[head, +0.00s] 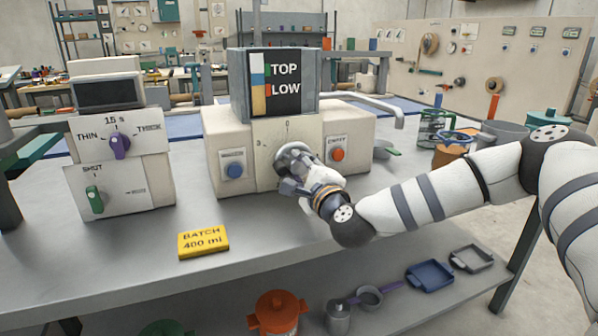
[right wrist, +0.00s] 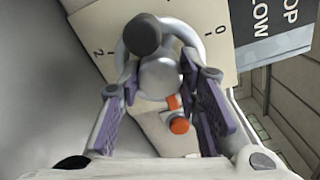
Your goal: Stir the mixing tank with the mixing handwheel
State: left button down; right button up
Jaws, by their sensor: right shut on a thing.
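The mixing handwheel (head: 293,152) is a grey wheel on the front of the beige machine (head: 230,125), under a dial marked with numbers. The right wrist view shows its ring (right wrist: 122,60) with a dark knob at the top and a rounded hub in the middle. My right gripper (head: 298,180) reaches it from the front right. Its purple-padded fingers (right wrist: 160,95) are shut on the handwheel, one on each side of the hub. The gripper hides part of the wheel in the head view. I cannot make out the mixing tank's inside. My left gripper is not in view.
The machine carries a TOP/LOW level display (head: 283,85), a blue button (head: 235,171) and an orange button (head: 337,154). A THIN/THICK dial unit (head: 120,160) stands left. A yellow BATCH 400 ml sign (head: 203,241) lies in front. Pots and trays sit on the lower shelf (head: 400,300).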

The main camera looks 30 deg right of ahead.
jog(key=shift+m, duration=0.6)
jog(key=o, duration=1.1)
jog(key=shift+o, duration=0.2)
jog(key=v, duration=1.2)
jog(key=shift+a+r, duration=0.1)
